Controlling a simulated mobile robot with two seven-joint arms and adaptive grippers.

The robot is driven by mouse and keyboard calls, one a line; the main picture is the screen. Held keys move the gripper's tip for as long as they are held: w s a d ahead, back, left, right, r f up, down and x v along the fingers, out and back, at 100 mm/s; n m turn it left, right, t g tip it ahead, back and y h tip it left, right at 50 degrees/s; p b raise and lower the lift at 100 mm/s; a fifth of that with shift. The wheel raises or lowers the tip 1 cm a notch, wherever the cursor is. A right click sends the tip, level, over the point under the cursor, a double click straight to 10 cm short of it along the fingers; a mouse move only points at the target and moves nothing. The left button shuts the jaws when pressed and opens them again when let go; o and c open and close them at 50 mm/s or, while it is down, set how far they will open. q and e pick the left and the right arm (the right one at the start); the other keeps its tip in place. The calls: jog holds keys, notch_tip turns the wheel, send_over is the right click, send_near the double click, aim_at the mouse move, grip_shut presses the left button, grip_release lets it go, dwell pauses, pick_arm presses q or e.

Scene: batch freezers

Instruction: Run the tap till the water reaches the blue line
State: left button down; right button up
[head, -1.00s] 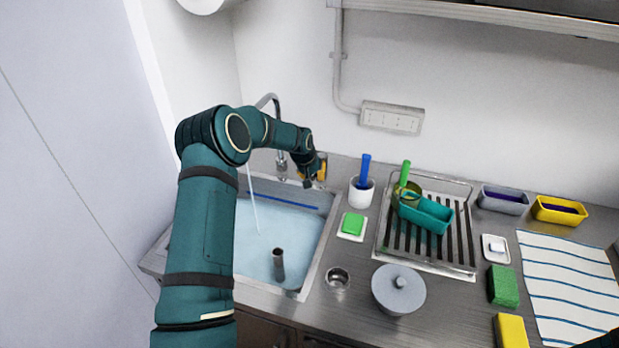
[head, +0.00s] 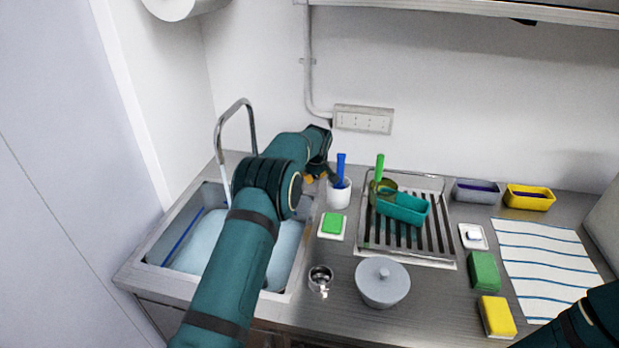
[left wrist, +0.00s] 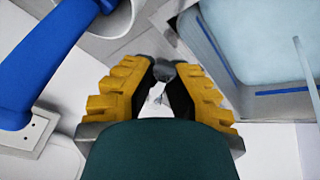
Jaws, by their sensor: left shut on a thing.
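The sink (head: 150,262) holds pale blue water (head: 200,243). A blue line (head: 184,236) runs along its inner wall, and the water surface lies a little below it. The curved metal tap (head: 219,140) stands at the back of the sink. In the left wrist view a thin water stream (left wrist: 303,60) falls into the sink, and the blue line (left wrist: 285,92) shows close to the water's edge. My left gripper (head: 318,177), with yellow fingers (left wrist: 160,85), is shut on a small grey knob (left wrist: 163,72), apparently the tap's handle. My right gripper is out of view.
My left arm crosses the sink. My right arm shows at the lower right.

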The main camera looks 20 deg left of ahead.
pick_arm(q)
jog(key=shift+f, duration=0.15)
jog(key=c, duration=1)
grip_release()
jog(key=shift+o, duration=0.2)
jog(key=shift+d+r, duration=0.1)
jog(key=shift+r, duration=0.35)
jog(key=v, duration=1.1)
jog(key=shift+r, duration=0.1)
